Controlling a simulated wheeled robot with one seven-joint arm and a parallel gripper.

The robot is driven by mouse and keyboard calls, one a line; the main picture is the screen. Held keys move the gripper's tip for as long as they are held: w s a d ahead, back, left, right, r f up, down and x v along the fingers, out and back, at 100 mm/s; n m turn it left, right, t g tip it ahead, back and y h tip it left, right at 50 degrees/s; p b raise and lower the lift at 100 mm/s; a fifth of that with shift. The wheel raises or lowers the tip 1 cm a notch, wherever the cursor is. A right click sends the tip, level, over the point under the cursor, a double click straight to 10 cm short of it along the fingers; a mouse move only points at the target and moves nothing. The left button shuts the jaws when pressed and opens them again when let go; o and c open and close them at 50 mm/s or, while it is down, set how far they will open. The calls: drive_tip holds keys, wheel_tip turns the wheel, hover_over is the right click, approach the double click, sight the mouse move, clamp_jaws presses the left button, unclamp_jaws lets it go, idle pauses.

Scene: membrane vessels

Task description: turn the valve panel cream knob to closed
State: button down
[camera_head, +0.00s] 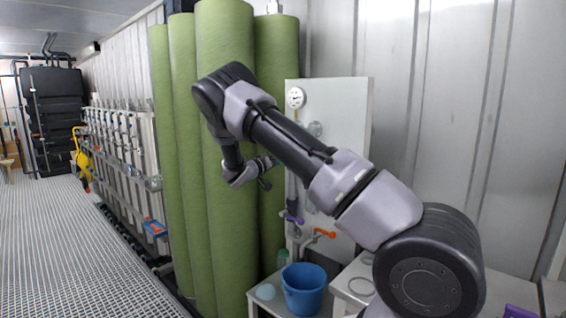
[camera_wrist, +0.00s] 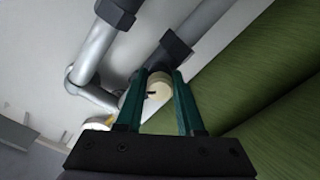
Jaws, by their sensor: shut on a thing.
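The cream knob (camera_wrist: 157,90) shows in the wrist view between the two green fingers of my gripper (camera_wrist: 159,76), which is shut on it. Grey pipes and dark fittings lie just beyond. In the head view my gripper (camera_head: 266,173) is at the left edge of the white valve panel (camera_head: 345,110). I cannot make out the cream knob there. The panel also carries a round gauge (camera_head: 296,97), a purple handle (camera_head: 291,217) and an orange handle (camera_head: 324,233). The knob's exact turn angle is hard to tell.
Tall green vessels (camera_head: 225,60) stand close on the left of the panel and also fill the right of the wrist view (camera_wrist: 275,75). A blue bucket (camera_head: 303,290) stands below the panel. The grated floor (camera_head: 80,250) at left is clear.

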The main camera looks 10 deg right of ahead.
drive_tip(key=m, duration=0.4)
drive_tip(key=shift+a+f+m, duration=0.1)
drive_tip(key=shift+m, duration=0.2)
drive_tip(key=m, duration=0.4)
drive_tip(key=shift+w, duration=0.1)
drive_tip(key=shift+m, duration=0.4)
drive_tip(key=c, duration=0.5)
unclamp_jaws()
drive_tip(key=v, duration=1.1)
